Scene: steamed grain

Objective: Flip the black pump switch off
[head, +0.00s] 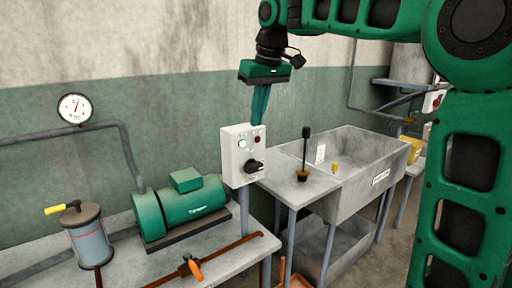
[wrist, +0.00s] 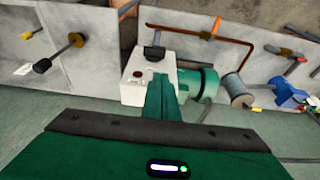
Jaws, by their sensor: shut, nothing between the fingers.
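The black pump switch (head: 254,167) is a rotary-looking knob low on the front of a white control box (head: 235,160). A lit green-white lamp (head: 242,143) and a dark red button (head: 257,139) sit above it. In the wrist view the black switch (wrist: 154,52) sticks out at the far side of the box, beyond the red button (wrist: 137,74). In the wrist view my gripper (wrist: 162,85) overlaps the box's edge; contact cannot be told.
A green motor pump (head: 190,208) stands left of the box on a grey bench. A black-handled lever (head: 304,155) rises right of the box, beside a concrete sink (head: 350,160). An orange-handled pipe valve (head: 194,268) lies in front. A grey canister (head: 86,235) is far left.

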